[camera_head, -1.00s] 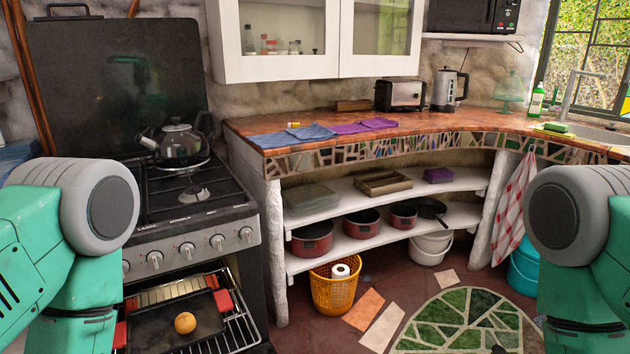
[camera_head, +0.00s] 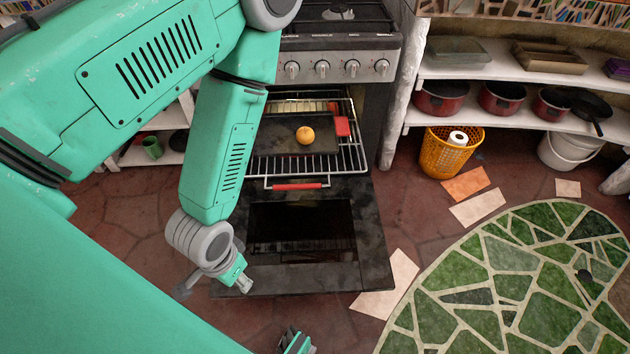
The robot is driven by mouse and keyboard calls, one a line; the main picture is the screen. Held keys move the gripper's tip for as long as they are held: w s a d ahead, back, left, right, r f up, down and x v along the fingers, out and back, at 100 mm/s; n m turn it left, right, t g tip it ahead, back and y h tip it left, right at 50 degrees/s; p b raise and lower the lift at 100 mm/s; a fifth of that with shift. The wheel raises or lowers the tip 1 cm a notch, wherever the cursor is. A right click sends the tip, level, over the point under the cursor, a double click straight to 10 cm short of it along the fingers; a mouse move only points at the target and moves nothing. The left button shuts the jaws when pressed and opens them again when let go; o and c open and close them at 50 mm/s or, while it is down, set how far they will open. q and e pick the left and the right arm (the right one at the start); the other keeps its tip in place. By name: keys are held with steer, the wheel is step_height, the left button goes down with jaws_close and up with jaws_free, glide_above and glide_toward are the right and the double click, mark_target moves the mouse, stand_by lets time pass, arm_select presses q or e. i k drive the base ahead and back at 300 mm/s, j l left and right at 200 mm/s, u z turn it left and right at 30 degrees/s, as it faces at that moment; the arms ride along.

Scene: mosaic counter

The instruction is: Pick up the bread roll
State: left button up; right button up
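The bread roll (camera_head: 305,134) is small, round and golden. It sits on a dark baking tray (camera_head: 272,136) on the pulled-out wire rack of the open oven. My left arm comes in from the left, and its wrist end with the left gripper (camera_head: 228,280) hangs low over the left edge of the lowered oven door (camera_head: 345,275), well below and apart from the roll. The fingers are too unclear to tell whether they are open. A small dark and teal part shows at the bottom edge; I cannot tell what it is.
A yellow basket (camera_head: 442,160) holding a white roll stands right of the oven, near shelves with pots (camera_head: 440,99).

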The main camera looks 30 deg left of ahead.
mark_target(305, 135)
steer(key=i+l+z, duration=0.5)
steer(key=l+z, duration=0.25)
steer(key=i+l+z, duration=0.35)
steer(key=i+u, duration=0.25)
steer(key=i+l+u, duration=0.3)
steer(key=i+j+u, duration=0.1)
steer(key=u, duration=0.4)
steer(key=i+u, duration=0.3)
steer(key=u, duration=0.2)
steer(key=i+l+u, duration=0.1)
steer(key=u, duration=0.4)
steer(key=i+l+u, duration=0.15)
steer(key=i+u, duration=0.15)
steer(key=u, duration=0.2)
steer(key=i+l+u, duration=0.1)
steer(key=i+u, duration=0.2)
steer(key=i+l+u, duration=0.15)
steer(key=u, duration=0.15)
